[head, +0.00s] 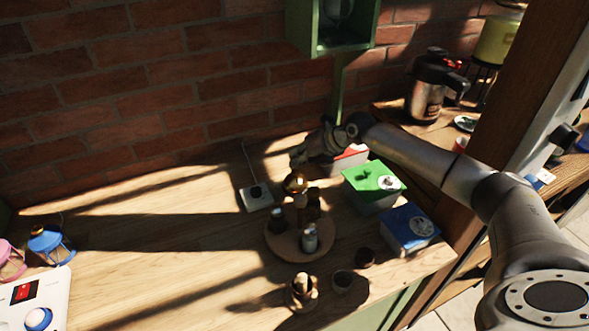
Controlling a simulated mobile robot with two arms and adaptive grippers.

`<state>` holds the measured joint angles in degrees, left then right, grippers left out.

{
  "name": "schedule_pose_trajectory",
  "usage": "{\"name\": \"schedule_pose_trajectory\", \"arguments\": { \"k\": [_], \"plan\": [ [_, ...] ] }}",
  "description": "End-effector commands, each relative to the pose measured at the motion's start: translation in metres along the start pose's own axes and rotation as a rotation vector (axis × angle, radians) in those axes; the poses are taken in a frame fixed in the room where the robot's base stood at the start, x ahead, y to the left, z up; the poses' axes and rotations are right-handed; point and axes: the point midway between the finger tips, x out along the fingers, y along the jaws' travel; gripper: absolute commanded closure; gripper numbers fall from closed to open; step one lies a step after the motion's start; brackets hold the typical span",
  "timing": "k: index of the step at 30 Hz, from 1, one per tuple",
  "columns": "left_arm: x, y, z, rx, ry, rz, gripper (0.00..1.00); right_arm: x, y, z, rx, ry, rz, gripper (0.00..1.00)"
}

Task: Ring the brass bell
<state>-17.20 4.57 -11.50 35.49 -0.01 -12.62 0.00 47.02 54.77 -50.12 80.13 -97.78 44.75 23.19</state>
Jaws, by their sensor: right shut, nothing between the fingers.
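A small brass-coloured piece (302,290) with a flared round base and upright top stands at the table's front edge; it looks like the bell. Another rounded, brown-gold shiny piece (295,183) shows at the top of the post of a round wooden stand (285,243); I cannot tell whether it is a bell. My right gripper (298,160) is shut and empty. It appears just above this rounded piece in the picture, and I cannot tell whether they touch. My left gripper is out of view.
Small jars (310,238) stand on the round stand. A green-lidded box (374,182), a blue box (410,228) and a red-and-white box (348,158) are to its right. Dark cups (343,281) stand in front. Lanterns (50,243) are far left. The table's left-middle is clear.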

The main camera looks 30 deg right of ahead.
Motion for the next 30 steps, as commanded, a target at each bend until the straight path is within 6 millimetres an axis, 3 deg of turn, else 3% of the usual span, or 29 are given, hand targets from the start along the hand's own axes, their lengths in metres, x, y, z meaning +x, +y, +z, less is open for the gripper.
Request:
{"name": "schedule_pose_trajectory", "arguments": {
  "k": [7, 23, 30],
  "plan": [
    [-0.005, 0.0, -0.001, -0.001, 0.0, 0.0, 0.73, -0.004, 0.003, 0.003, 0.0, 0.0, 0.001, 1.0],
    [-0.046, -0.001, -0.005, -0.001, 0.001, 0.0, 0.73, -0.041, 0.029, 0.03, 0.0, -0.001, 0.0, 1.0],
    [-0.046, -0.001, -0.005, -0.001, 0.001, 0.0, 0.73, -0.042, 0.03, 0.03, 0.0, -0.001, 0.0, 1.0]
  ]
}}
